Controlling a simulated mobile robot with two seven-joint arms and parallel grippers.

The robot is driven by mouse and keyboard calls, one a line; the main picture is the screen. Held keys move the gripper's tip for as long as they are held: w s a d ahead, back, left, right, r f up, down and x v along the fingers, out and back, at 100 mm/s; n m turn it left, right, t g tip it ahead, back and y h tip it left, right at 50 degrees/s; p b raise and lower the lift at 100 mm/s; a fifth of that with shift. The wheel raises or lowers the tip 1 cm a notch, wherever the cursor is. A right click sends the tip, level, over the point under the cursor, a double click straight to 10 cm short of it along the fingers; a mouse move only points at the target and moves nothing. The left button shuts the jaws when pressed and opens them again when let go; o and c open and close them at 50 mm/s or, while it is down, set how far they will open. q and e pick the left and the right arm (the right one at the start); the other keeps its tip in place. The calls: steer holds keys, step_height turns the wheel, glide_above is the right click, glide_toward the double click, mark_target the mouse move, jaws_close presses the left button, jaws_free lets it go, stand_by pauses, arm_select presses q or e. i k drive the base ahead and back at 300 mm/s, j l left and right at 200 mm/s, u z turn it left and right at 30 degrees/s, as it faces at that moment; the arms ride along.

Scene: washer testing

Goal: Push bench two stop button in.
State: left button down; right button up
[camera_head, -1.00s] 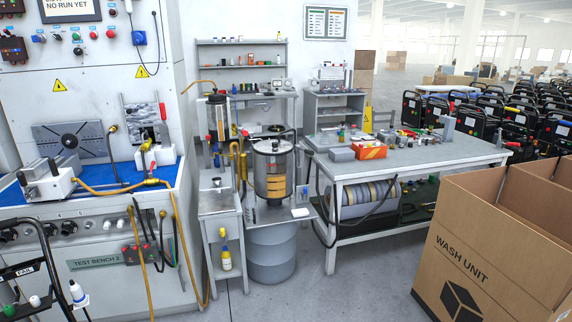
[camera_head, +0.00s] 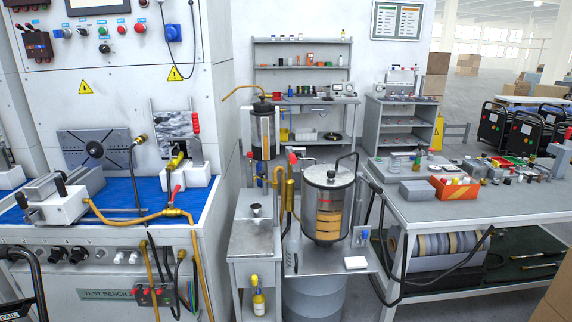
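Test bench two, with a label reading "TEST BENCH 2" (camera_head: 108,294), stands at the left. Its upright white panel (camera_head: 60,90) carries a row of round buttons near the top: a green one (camera_head: 102,31) and two red ones, the left red button (camera_head: 121,29) and the right red button (camera_head: 139,27). A dark knob (camera_head: 104,48) sits below the green one. The labels above the buttons are too small to read, so I cannot tell which is stop. Neither gripper is in view.
The bench's blue worktop (camera_head: 110,205) holds a clamp block (camera_head: 52,205) and a yellow hose (camera_head: 130,218). A black-framed unit (camera_head: 20,285) is at the lower left.

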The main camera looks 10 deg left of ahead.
mark_target(138, 27)
steer(key=i+j, duration=0.3)
steer(key=i, duration=0.15)
steer(key=i+j, duration=0.35)
steer(key=i, duration=0.15)
steer(key=i+j, duration=0.2)
steer(key=j, duration=0.2)
steer(key=i+j+z, duration=0.15)
steer(key=j, duration=0.2)
steer(key=i+j, duration=0.15)
steer(key=j, duration=0.25)
